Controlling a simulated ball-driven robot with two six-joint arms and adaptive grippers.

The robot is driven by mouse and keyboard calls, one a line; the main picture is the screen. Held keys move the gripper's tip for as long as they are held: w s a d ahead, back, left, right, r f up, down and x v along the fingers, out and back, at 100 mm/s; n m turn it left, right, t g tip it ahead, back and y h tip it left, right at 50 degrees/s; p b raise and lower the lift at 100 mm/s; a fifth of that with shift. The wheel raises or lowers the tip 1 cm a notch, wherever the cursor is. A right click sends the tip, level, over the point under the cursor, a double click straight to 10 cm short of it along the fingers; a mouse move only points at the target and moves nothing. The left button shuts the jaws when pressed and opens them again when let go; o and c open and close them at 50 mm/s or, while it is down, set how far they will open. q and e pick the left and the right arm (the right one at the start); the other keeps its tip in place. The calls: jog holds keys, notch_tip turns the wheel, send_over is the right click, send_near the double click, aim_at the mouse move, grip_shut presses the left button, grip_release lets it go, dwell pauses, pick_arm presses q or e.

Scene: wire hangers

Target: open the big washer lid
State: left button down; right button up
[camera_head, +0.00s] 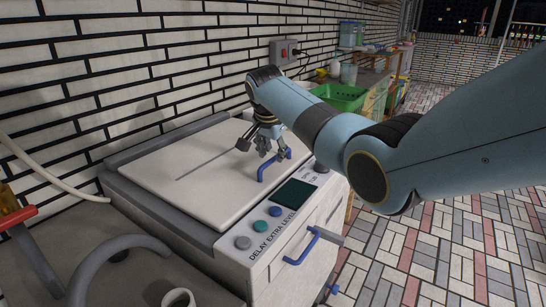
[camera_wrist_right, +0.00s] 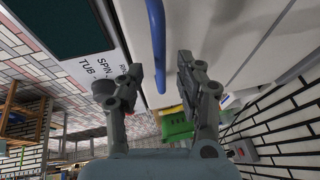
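The big washer (camera_head: 300,230) is a white box against the wall, with a flat white lid (camera_head: 185,165) lying shut on top. A blue bar handle (camera_head: 263,172) stands at the lid's front right edge; it also shows in the right wrist view (camera_wrist_right: 157,40). My right gripper (camera_head: 264,150) is above the lid, just behind the handle in the head view. In the right wrist view its two fingers (camera_wrist_right: 159,68) are spread, with the handle appearing between them. I cannot tell whether they touch it. My left gripper is not in view.
The washer's front panel has round buttons (camera_head: 259,226) and a dark screen (camera_head: 293,193). Another blue handle (camera_head: 301,247) is on its front. A green basket (camera_head: 340,97) stands beyond the washer. A grey curved pipe (camera_head: 115,250) is at lower left. The tiled floor at right is clear.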

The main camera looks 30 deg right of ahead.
jog(key=shift+x, duration=0.9)
grip_shut()
